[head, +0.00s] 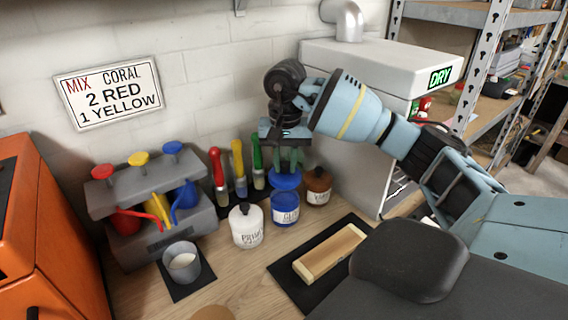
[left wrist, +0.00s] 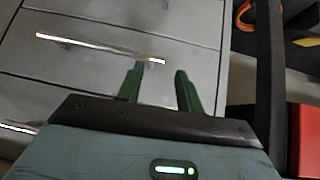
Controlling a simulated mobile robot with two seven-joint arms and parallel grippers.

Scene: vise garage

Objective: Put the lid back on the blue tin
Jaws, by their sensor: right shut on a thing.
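The blue tin (head: 285,210) stands upright on the bench between a white tin and a brown tin, with a pale label on its front. Its blue lid (head: 284,180) is directly over the top of the tin; I cannot tell if it touches the rim. My right gripper (head: 287,166) points down and is shut on the lid, its green fingertips at the lid's top. In the left wrist view my left gripper (left wrist: 158,85) is open and empty, in front of grey drawers (left wrist: 75,65). It does not show in the head view.
The white tin (head: 246,228) and brown tin (head: 318,187) flank the blue tin closely. Colored-handled brushes (head: 238,168) stand behind. A paint dispenser (head: 150,205), grey cup (head: 182,264) and wooden block on a dark mat (head: 330,252) are nearby. The DRY machine (head: 350,85) stands behind right.

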